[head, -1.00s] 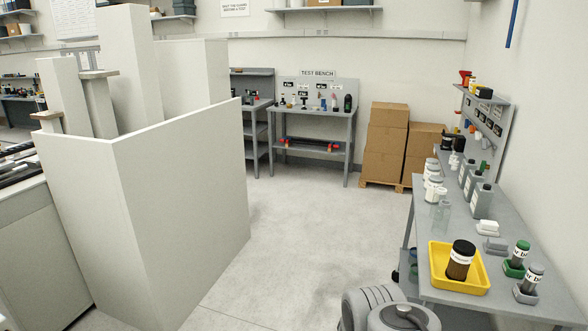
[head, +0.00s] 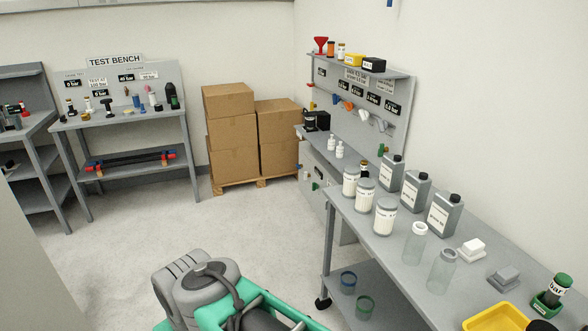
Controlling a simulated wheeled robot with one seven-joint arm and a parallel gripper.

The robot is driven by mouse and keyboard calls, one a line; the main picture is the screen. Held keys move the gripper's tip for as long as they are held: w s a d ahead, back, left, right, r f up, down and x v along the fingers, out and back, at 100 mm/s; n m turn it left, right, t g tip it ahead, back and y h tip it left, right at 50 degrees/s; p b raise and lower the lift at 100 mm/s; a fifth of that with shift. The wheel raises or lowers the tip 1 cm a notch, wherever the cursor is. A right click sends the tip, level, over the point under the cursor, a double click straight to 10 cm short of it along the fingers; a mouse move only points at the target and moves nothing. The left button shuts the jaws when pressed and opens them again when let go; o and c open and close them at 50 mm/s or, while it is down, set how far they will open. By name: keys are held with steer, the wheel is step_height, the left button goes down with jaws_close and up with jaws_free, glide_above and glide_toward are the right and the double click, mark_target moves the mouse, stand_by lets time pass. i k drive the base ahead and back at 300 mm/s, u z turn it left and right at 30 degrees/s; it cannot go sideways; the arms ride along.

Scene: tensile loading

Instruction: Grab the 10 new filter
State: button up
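No object that I can clearly tell as the 10 new filter shows; most labels are too small to read. A green-capped dark cylinder (head: 553,289) with a partly readable "bar" label stands in a green holder at the right edge of the near bench. Several white-labelled jars (head: 385,216) stand along the same bench, with grey dark-capped bottles (head: 443,215) behind them. My arm shows at the bottom centre in grey and teal, but my gripper is not in view.
The grey bench (head: 400,262) runs along the right. Its yellow tray (head: 497,318) is cut off below. Two clear jars (head: 441,271) stand near its front. Cardboard boxes (head: 232,135) and the test bench (head: 120,119) stand behind. The floor between is clear.

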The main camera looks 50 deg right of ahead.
mark_target(366, 189)
steer(key=i, duration=2)
steer(key=z, duration=3.4)
